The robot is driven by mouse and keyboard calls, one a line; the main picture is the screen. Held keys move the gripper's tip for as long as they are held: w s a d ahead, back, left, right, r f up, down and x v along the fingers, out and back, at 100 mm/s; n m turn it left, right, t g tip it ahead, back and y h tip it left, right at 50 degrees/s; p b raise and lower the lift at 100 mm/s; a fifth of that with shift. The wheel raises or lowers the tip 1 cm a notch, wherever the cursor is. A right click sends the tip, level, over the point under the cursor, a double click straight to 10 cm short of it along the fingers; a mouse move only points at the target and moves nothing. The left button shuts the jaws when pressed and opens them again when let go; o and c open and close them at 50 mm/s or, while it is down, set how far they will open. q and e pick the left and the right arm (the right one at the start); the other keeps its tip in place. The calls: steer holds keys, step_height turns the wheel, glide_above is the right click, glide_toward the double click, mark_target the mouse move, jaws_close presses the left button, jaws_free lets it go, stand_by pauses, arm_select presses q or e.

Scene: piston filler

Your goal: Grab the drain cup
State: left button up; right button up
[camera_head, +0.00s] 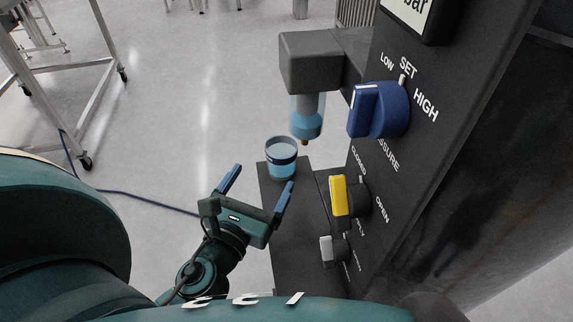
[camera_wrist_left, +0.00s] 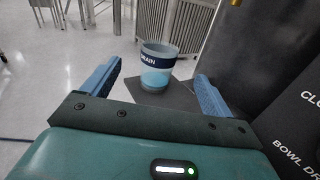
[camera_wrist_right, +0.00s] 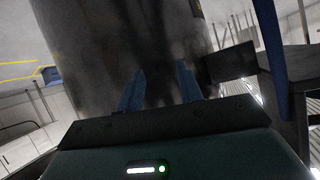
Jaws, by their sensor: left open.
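The drain cup (camera_head: 281,168) is a clear cup with a dark blue band and light blue liquid. It stands upright on a dark shelf (camera_head: 287,235), below and left of the bowl's drain tip. In the left wrist view the cup (camera_wrist_left: 157,80) shows the word DRAIN, ahead of and between the fingers. My left gripper (camera_head: 259,179) is open and empty, just short of the cup, with its right fingertip seen close to the cup's lower side. My right gripper (camera_wrist_right: 160,70) shows only in its wrist view, its fingers apart with nothing seen between them.
A grey block (camera_head: 310,62) with a clear blue-filled bowl (camera_head: 307,117) hangs above the shelf. The dark panel carries a blue knob (camera_head: 380,109), a yellow handle (camera_head: 339,196) and a small grey lever (camera_head: 328,249). A dark cylinder (camera_wrist_right: 130,40) stands before my right gripper.

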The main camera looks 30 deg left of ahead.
mark_target(275, 163)
arm_select(q)
steer(key=w, duration=0.2)
steer(key=w+f+p, duration=0.1)
steer(key=w, duration=0.4)
steer(key=shift+a+f+p, duration=0.3)
steer(key=shift+a, duration=0.05)
steer(key=shift+w+a+f, duration=0.15)
steer(key=shift+w, duration=1.3)
steer(key=shift+w+a+f, duration=0.1)
steer(key=shift+w+a, duration=0.05)
steer(key=shift+w, duration=1.3)
arm_select(e)
steer(key=shift+a+r, duration=0.1)
steer(key=shift+a, duration=0.1)
arm_select(q)
steer(key=shift+c, duration=0.3)
steer(key=c, duration=1)
